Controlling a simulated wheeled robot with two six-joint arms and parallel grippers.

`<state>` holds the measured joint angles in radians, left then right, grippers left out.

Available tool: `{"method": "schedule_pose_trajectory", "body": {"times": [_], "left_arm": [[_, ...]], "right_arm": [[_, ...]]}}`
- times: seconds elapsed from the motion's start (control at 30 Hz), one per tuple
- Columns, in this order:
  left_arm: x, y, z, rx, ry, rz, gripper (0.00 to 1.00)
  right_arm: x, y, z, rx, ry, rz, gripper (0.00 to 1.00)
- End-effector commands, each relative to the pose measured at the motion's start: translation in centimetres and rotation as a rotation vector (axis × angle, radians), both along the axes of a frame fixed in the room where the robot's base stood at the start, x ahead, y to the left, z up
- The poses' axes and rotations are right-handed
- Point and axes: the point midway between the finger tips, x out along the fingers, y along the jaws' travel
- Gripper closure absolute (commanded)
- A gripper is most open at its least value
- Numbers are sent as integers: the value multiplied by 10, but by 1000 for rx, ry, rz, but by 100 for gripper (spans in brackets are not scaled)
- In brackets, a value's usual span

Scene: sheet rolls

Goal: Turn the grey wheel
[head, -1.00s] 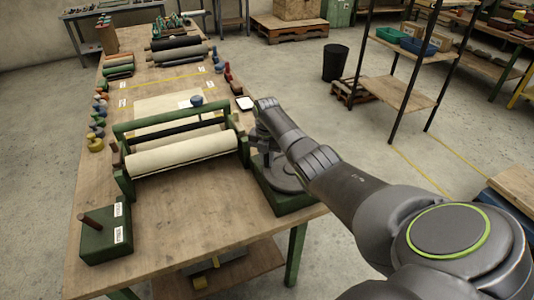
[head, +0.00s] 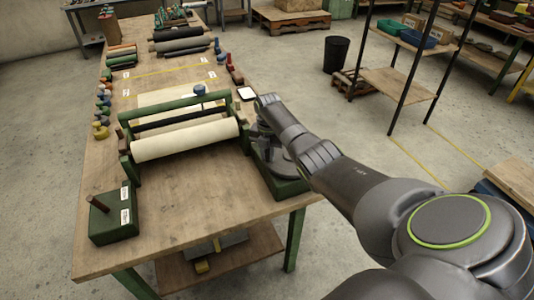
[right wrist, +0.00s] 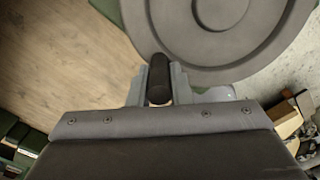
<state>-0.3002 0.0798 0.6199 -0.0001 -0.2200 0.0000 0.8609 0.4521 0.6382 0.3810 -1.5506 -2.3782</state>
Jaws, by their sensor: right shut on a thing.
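The grey wheel (right wrist: 205,62) fills the top of the right wrist view as a broad disc with raised rings. In the head view it sits on a green base (head: 288,188) at the table's right edge, partly hidden by my right arm. A dark upright handle (right wrist: 158,70) stands near the wheel's rim. My right gripper (right wrist: 157,88) is shut on this handle, one finger on each side. In the head view the right gripper is mostly hidden behind its own wrist. My left gripper is not in view.
A green frame (head: 190,101) with a cream roll (head: 186,139) stands left of the wheel. A green box with a brown peg (head: 113,221) is at the front left. Coloured pieces and dark rolls (head: 180,44) lie farther back. The table front is bare.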

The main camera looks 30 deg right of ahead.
Motion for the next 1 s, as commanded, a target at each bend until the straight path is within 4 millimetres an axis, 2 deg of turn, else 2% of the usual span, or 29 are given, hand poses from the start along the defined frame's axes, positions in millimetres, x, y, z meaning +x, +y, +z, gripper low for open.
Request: {"method": "schedule_pose_trajectory", "body": {"times": [0.27, 0.3, 0.47, 0.77, 0.87, 1.0], "left_arm": [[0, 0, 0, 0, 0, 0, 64], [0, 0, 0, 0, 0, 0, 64], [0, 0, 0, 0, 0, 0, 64], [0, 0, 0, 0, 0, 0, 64], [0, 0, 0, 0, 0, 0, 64], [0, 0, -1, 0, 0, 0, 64]], "right_arm": [[-2, -4, -1, -6, 6, -6, 100], [-2, -4, -1, -6, 5, -6, 81], [-2, -4, -1, -6, 4, -5, 60], [-1, -2, 1, -3, 1, -3, 60], [0, -2, 6, -3, -1, -2, 60], [0, -3, 23, -4, -3, -2, 60]]}}
